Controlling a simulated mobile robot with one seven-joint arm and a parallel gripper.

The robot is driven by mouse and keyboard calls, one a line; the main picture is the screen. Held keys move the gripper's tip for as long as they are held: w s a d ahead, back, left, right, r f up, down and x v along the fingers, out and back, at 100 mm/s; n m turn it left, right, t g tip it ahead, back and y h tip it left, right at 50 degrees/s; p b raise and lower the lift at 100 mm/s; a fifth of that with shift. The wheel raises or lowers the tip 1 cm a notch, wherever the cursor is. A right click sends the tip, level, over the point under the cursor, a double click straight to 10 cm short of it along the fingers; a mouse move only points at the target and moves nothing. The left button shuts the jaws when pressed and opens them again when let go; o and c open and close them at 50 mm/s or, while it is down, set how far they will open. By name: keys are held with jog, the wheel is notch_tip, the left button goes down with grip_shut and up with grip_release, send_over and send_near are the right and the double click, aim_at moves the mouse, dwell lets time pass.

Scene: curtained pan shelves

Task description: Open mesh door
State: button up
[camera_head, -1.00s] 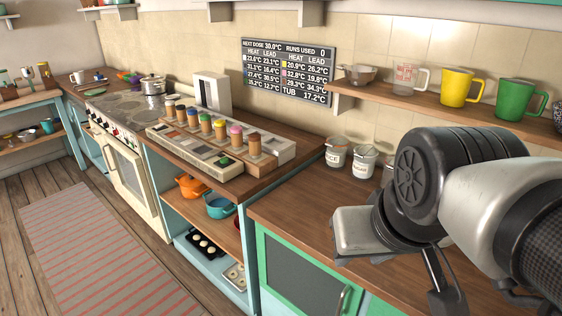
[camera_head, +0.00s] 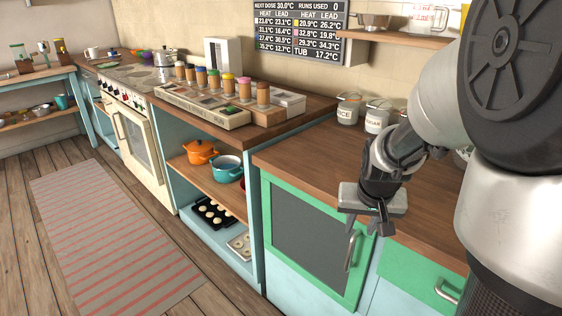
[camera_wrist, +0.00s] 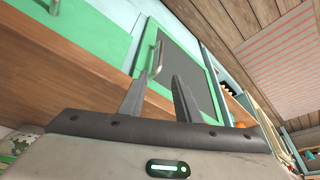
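The mesh door (camera_head: 304,232) has a green frame around a dark grey panel and sits shut in the cabinet front under the wooden counter. Its metal bar handle (camera_head: 350,251) stands upright near the door's right edge. In the wrist view the door (camera_wrist: 186,72) lies beyond my fingers, with the handle (camera_wrist: 156,59) between and beyond the fingertips. My gripper (camera_head: 385,222) is near the counter's front edge, above and right of the handle, apart from it. The wrist view shows its two fingers (camera_wrist: 153,90) spread with nothing between them.
A green drawer (camera_head: 425,272) with its own handle is right of the door. Open shelves at left hold an orange pot (camera_head: 201,152) and a teal pot (camera_head: 227,170).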

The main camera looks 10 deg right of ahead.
aim_at(351, 248)
jog(key=b+x, duration=0.4)
jog(key=x, duration=1.3)
jog(key=shift+f, duration=0.25)
grip_shut()
